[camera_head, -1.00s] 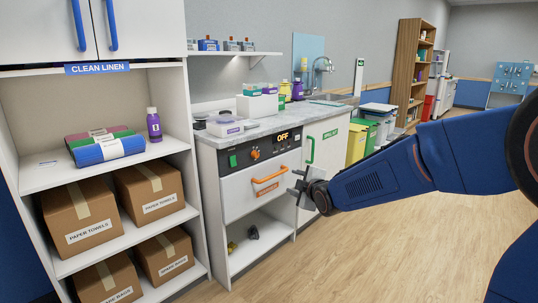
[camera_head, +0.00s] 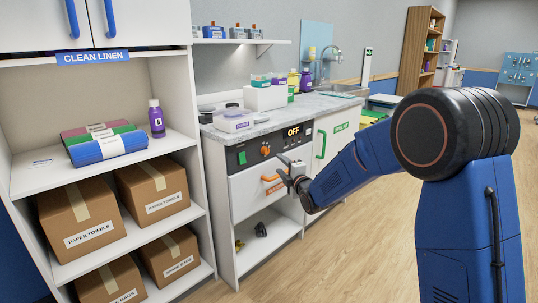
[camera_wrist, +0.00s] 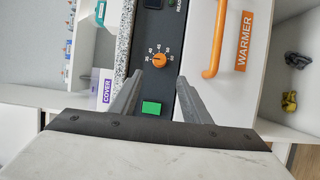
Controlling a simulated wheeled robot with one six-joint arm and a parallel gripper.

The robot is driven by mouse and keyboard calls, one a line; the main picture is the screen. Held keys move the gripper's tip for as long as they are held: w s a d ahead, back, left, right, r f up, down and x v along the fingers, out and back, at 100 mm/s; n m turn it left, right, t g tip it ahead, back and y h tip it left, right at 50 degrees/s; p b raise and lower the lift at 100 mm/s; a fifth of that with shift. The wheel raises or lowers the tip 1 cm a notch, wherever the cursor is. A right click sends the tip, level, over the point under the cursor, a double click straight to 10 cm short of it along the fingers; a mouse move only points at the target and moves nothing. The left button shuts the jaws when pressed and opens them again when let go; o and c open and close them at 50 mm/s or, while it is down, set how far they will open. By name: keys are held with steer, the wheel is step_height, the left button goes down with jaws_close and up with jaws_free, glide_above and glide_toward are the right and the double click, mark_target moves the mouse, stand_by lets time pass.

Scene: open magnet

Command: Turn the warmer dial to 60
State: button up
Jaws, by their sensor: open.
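The orange warmer dial (camera_head: 265,150) sits on the dark control panel (camera_head: 252,152) above the warmer drawer. In the wrist view the dial (camera_wrist: 160,60) lies just beyond and between my fingertips, with small numbers around it; its exact pointer setting is too small to read. The display (camera_head: 293,132) reads OFF. A green button (camera_wrist: 151,107) is beside the dial, and it shows between my fingers. My gripper (camera_head: 284,171) is open and empty in front of the warmer. In the wrist view my gripper (camera_wrist: 160,80) is apart from the dial, its two grey fingers spread.
The orange drawer handle (camera_wrist: 216,40) sticks out beside the panel, near my right finger in the wrist view. A counter (camera_head: 262,126) with a lidded container (camera_head: 236,124) is above. The linen shelf (camera_head: 105,165) stands left. Floor (camera_head: 350,255) in front is clear.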

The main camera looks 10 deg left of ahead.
mark_target(267, 152)
steer(key=x, duration=1.3)
steer(key=shift+w, duration=0.15)
steer(key=c, duration=1)
